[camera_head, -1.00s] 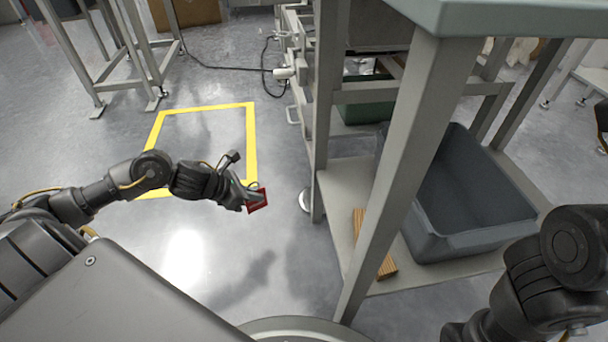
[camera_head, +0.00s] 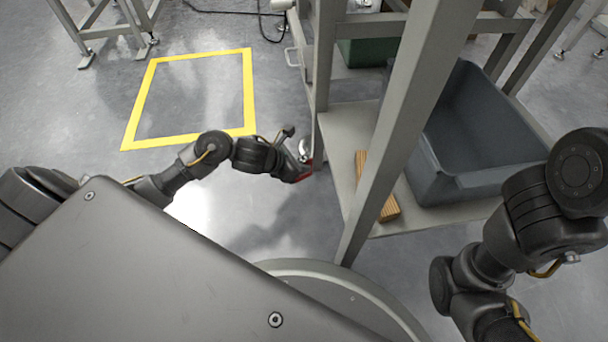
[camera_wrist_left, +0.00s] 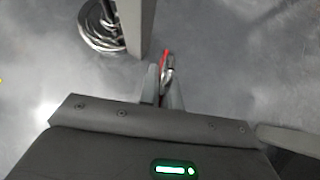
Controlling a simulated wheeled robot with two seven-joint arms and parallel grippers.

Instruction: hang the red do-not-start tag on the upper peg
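The red tag (camera_head: 305,174) is at the tip of my left gripper (camera_head: 297,171), beside a grey post of the workbench frame. In the left wrist view the tag (camera_wrist_left: 165,56) shows as a thin red strip at the ends of the fingers (camera_wrist_left: 163,84), which are closed on it. A greyish part lies along its right side, too blurred to name. I cannot tell whether the tag touches the post. The upper peg is not visible in either view. My right arm is at the lower right, and its gripper is out of the picture.
The grey post (camera_head: 324,60) stands close to the left gripper. A lower shelf (camera_head: 345,125) holds a grey bin (camera_head: 470,187) and a wooden block (camera_head: 388,205). A yellow floor outline (camera_head: 187,141) surrounds clear floor to the left.

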